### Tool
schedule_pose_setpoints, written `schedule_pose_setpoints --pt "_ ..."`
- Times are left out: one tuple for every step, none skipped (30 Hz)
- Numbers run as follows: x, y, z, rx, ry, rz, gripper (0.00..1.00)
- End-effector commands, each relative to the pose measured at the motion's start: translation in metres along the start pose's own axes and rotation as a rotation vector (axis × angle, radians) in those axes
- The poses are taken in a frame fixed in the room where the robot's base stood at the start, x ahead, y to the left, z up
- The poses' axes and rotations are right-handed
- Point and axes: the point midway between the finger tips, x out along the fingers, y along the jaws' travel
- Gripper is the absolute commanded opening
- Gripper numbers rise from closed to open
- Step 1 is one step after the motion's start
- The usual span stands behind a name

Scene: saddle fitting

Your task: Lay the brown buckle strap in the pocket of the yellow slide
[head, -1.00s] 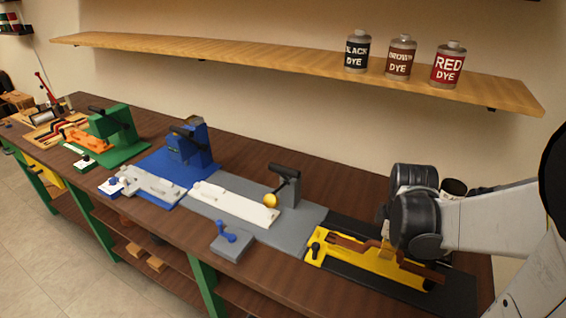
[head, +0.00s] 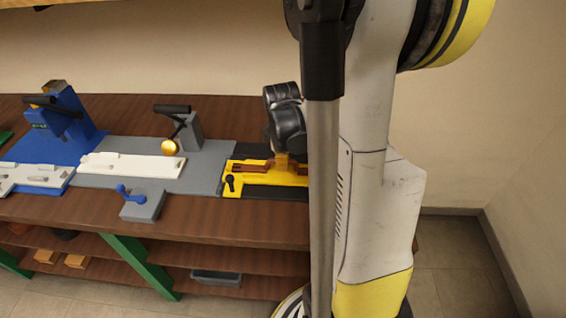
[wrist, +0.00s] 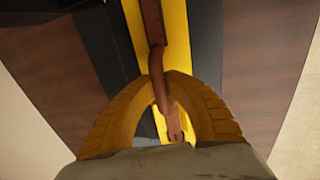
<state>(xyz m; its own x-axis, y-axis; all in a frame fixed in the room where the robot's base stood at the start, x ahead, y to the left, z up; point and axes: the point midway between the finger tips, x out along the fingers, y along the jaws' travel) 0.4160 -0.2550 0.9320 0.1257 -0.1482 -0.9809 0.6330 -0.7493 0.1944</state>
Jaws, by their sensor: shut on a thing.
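The yellow slide (head: 238,191) lies on a black mat at the right end of the bench, and its right part is hidden behind my arm. The brown buckle strap (head: 249,167) lies lengthwise along the slide, and I cannot tell whether it is down in the pocket or just above it. My gripper (head: 284,158) is above the slide, shut on the strap. In the wrist view the yellow fingers (wrist: 172,78) close around the strap (wrist: 152,22), which runs along the slide (wrist: 175,40) and bends near the fingers. The strap's other end shows between the fingers.
Left of the slide are a grey plate (head: 205,172) with a white bar (head: 130,165), a lever stand (head: 188,130), a grey block with a blue handle (head: 143,207) and a blue fixture (head: 65,125).

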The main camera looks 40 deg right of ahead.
Motion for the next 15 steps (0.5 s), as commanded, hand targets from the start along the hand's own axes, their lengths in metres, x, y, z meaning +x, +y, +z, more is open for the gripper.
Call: schedule_pose_setpoints --pt "0.0014 -0.0002 0.0 0.0 0.0 0.0 0.0" --pt "0.0026 -0.0005 0.0 0.0 0.0 0.0 0.0" --pt "0.0042 -0.0008 0.0 0.0 0.0 0.0 0.0" --pt "0.0051 -0.0009 0.0 0.0 0.0 0.0 0.0" --pt "0.0045 -0.0008 0.0 0.0 0.0 0.0 0.17" --pt "0.0039 -0.0007 0.0 0.0 0.0 0.0 0.29" --pt "0.0038 -0.0007 0.0 0.0 0.0 0.0 0.35" --pt "0.0037 -0.0007 0.0 0.0 0.0 0.0 0.35" --pt "0.0036 -0.0006 0.0 0.0 0.0 0.0 0.35" --pt "0.0036 -0.0007 0.0 0.0 0.0 0.0 0.35" --pt "0.0036 -0.0007 0.0 0.0 0.0 0.0 0.35" --pt "0.0036 -0.0007 0.0 0.0 0.0 0.0 0.35" --pt "0.0036 -0.0007 0.0 0.0 0.0 0.0 0.35" --pt "0.0036 -0.0007 0.0 0.0 0.0 0.0 0.35" --pt "0.0033 -0.0006 0.0 0.0 0.0 0.0 0.35"
